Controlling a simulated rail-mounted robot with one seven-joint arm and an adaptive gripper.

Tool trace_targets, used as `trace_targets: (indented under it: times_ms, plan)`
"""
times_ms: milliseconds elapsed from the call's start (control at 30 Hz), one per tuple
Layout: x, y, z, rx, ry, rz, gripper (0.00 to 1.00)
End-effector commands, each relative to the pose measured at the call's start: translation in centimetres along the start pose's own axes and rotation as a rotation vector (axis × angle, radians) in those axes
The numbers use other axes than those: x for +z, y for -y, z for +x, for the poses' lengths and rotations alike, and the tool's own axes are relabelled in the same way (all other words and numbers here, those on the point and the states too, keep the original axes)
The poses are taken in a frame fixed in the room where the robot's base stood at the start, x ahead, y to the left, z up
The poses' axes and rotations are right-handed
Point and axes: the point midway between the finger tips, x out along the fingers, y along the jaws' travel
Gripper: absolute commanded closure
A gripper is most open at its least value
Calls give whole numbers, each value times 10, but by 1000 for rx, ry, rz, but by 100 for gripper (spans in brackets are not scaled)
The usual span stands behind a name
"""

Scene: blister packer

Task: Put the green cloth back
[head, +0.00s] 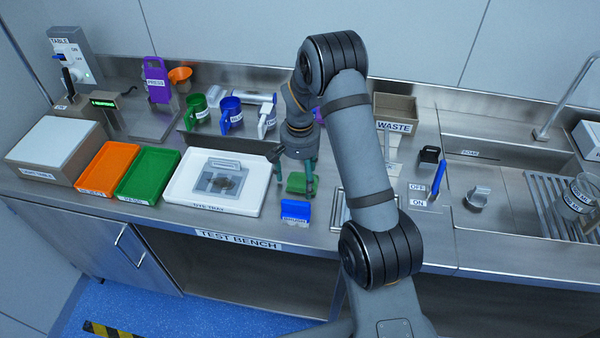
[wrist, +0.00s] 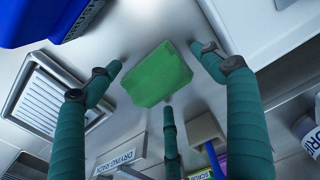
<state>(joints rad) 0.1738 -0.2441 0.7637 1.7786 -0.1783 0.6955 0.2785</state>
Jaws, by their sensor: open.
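In the wrist view the cloth (wrist: 157,75) appears as a folded, flat green piece. My gripper (head: 293,174) is over the cloth, pointing down. In the wrist view my gripper (wrist: 158,72) has its three dark green fingers spread around the cloth, open and holding nothing. The fingers look apart from the cloth; how high they are above the bench is hard to tell.
The blue box (head: 295,211) stands just in front of the cloth, and the white tray (head: 177,196) is to its left. Green (head: 123,193) and orange (head: 84,187) trays and coloured mugs (head: 230,122) stand farther left.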

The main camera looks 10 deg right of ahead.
Motion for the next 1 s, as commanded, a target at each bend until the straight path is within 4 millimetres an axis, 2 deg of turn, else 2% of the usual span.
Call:
trace_targets:
  times_ms: [167,400,600,800,1000]
  plan:
    - [-2,1,-19,-2,-5,0,19]
    - [-2,1,-71,-3,-7,1,19]
    - [-1,1,-105,-2,-5,-1,19]
    - [0,0,-119,-1,-2,-1,19]
    - [0,0,-120,0,-1,0,19]
